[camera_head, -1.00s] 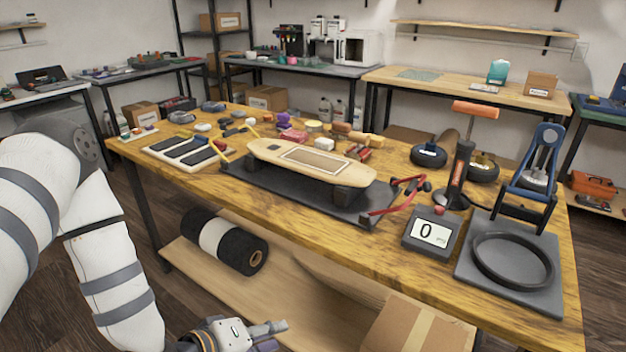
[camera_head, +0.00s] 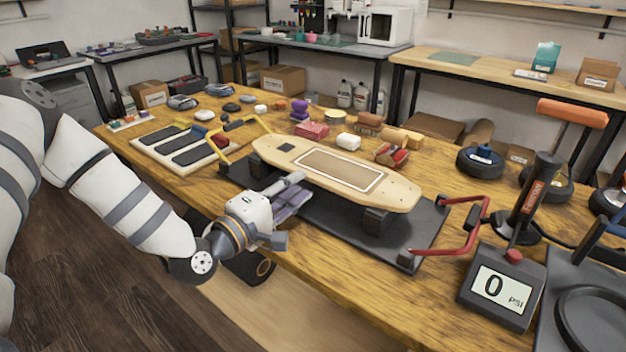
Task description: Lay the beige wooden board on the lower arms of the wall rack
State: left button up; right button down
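The beige wooden board (camera_head: 400,190) is long with rounded ends and a pale-edged rectangular panel on top. It rests on dark blocks over a black base plate (camera_head: 330,222) with a yellow bracket at its left and a red bracket at its right. My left gripper (camera_head: 296,208) is at the near left side of the board, over the table's front edge. Its fingers look spread apart and empty, pointing right toward the board; I see no contact with it. My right gripper is out of view. I cannot make out a wall rack with lower arms.
A pressure gauge reading 0 (camera_head: 497,290), a black pump (camera_head: 527,200) and small wheels (camera_head: 480,161) crowd the table's right. A tray of dark strips (camera_head: 180,145) lies at left. Small coloured blocks sit behind the board. Bare wood shows along the front edge.

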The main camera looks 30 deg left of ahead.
aim_at(308, 179)
pick_arm(q)
jog(key=w, duration=0.2)
jog(key=w+b, duration=0.1)
jog(key=w, duration=0.2)
jog(key=shift+w+d+f, duration=0.1)
jog(key=shift+w+d, duration=0.15)
jog(key=shift+w, duration=0.05)
grip_shut()
